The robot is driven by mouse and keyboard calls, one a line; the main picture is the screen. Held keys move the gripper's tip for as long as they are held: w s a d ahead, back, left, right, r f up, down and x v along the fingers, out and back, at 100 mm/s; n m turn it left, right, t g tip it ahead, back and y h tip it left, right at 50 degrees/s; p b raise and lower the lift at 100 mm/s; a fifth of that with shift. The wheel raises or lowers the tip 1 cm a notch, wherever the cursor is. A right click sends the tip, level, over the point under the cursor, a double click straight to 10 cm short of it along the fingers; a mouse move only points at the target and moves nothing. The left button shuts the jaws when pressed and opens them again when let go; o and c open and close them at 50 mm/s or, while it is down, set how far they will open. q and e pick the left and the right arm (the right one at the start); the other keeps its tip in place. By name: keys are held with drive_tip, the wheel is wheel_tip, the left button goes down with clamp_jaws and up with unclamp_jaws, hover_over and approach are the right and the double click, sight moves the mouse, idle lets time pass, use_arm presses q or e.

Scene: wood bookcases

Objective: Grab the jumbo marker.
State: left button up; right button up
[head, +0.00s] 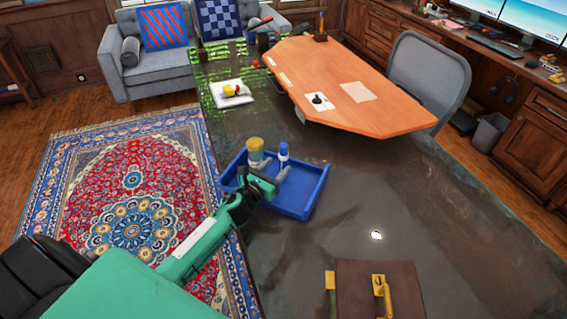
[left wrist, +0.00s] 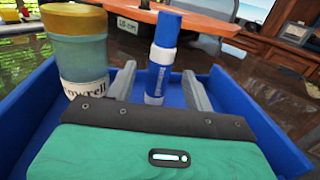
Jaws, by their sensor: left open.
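The jumbo marker (head: 283,152) is white with a blue cap and a blue base. It stands upright in the blue tray (head: 297,212). In the left wrist view the marker (left wrist: 160,62) shows between the two grey fingers of my left gripper (left wrist: 159,82), at or just beyond their tips. My left gripper (head: 276,176) is open, and its fingers reach over the tray from the left side. I cannot tell whether either finger touches the marker. My right gripper is not in view.
A yellow-lidded jar (head: 255,150) stands in the tray, left of the marker; it shows large in the left wrist view (left wrist: 77,50). A wooden board (head: 350,84) lies beyond the tray. A brown case (head: 350,290) is at the near edge. Dark tabletop right of the tray is clear.

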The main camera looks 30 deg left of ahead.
sight(281, 162)
use_arm(q)
drive_tip(key=w, duration=0.3)
drive_tip(key=shift+w+d, duration=0.25)
drive_tip(key=shift+w, duration=0.6)
drive_tip(key=shift+c, duration=0.2)
drive_tip(key=c, duration=1)
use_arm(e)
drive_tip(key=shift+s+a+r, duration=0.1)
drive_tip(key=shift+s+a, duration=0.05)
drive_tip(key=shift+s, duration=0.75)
